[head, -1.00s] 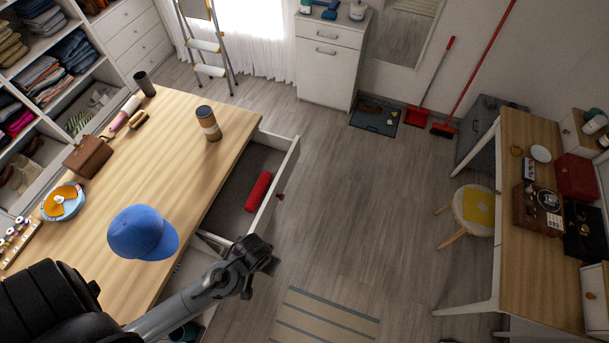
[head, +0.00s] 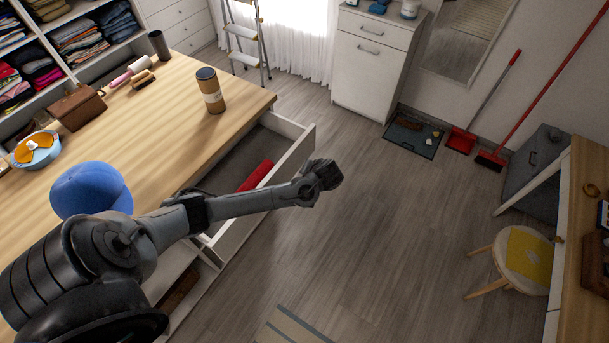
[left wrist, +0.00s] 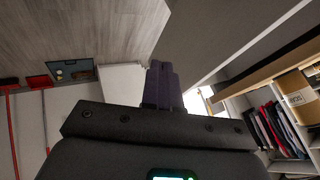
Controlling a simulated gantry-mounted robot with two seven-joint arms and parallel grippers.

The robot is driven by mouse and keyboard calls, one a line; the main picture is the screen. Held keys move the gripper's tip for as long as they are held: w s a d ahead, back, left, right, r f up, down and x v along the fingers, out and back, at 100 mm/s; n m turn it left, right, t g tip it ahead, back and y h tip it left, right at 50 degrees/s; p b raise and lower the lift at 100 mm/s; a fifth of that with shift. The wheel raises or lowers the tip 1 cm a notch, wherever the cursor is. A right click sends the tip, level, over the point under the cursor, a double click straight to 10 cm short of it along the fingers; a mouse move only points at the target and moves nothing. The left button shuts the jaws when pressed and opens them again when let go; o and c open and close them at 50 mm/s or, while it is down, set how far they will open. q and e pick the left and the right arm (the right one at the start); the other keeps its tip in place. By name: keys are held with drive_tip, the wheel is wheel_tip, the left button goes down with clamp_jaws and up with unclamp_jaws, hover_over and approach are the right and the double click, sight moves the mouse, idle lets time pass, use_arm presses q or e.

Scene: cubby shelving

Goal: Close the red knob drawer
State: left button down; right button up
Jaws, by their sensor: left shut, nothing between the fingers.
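The drawer (head: 298,150) hangs open under the wooden table, its pale front panel standing out over the floor. A red cylinder (head: 257,175) lies inside it, partly covered by my arm. The drawer's red knob does not show now; my forearm and gripper cover part of the front. My left gripper (head: 332,174) is past the outer side of the drawer front, over the floor. In the left wrist view its dark fingers (left wrist: 162,86) are together and empty, beside a pale panel. I cannot tell whether they touch it. My right gripper is not in view.
The wooden table (head: 165,115) carries a blue cap (head: 91,188), a brown canister (head: 210,90) and other items. A stool (head: 525,255) and a desk stand at the right. The floor (head: 400,220) in front of the drawer is clear.

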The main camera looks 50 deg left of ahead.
use_arm(q)
drive_tip(key=b, duration=0.2)
approach(295, 167)
wheel_tip(295, 167, down, 4)
drive_tip(key=w+d, duration=0.1)
drive_tip(key=w, duration=0.1)
drive_tip(key=a, duration=0.1)
drive_tip(key=s+a, duration=0.1)
drive_tip(key=a, duration=0.1)
drive_tip(key=shift+s+a+r, duration=0.15)
drive_tip(key=shift+a+r, duration=0.05)
drive_tip(key=shift+a, duration=0.05)
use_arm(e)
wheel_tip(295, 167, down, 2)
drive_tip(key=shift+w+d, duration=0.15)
use_arm(q)
drive_tip(key=shift+a, duration=0.1)
